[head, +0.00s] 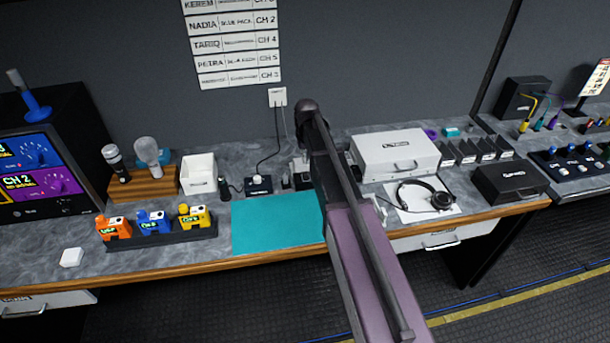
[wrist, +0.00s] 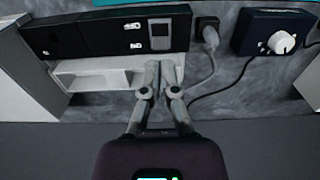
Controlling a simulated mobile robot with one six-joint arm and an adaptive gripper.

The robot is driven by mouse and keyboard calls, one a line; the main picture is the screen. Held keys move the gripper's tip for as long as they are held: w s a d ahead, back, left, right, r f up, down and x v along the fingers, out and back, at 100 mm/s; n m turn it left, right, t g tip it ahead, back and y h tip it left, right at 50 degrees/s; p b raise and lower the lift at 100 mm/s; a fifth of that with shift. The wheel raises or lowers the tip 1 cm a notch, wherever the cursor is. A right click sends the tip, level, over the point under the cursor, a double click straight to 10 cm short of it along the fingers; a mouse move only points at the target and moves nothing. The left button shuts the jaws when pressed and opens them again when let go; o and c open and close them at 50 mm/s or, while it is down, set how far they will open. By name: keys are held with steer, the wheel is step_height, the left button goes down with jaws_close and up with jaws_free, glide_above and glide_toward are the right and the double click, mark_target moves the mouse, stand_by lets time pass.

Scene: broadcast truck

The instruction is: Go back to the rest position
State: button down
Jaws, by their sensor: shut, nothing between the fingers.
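My arm (head: 365,250) reaches up from the lower right over the workbench (head: 60,240) in the head view. Its end hides part of the bench, and I cannot make out the fingers there. In the wrist view my gripper (wrist: 160,66) is shut and empty. Its fingertips show in front of a white open holder (wrist: 95,82) and a black slotted strip (wrist: 105,34); I cannot tell if they touch either. A small grey device with a screen (wrist: 160,35) sits in the strip, just beyond the fingertips.
A blue box with a white knob (wrist: 275,38) and a plugged-in cable (wrist: 208,45) lie right of the fingers. The teal mat (head: 275,225) is bare. Belt packs (head: 155,222), a white case (head: 395,155) and headphones (head: 430,195) stand around it. The wall (head: 400,60) rises behind.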

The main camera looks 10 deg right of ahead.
steer(key=s, duration=2.5)
steer(key=shift+d, duration=0.15)
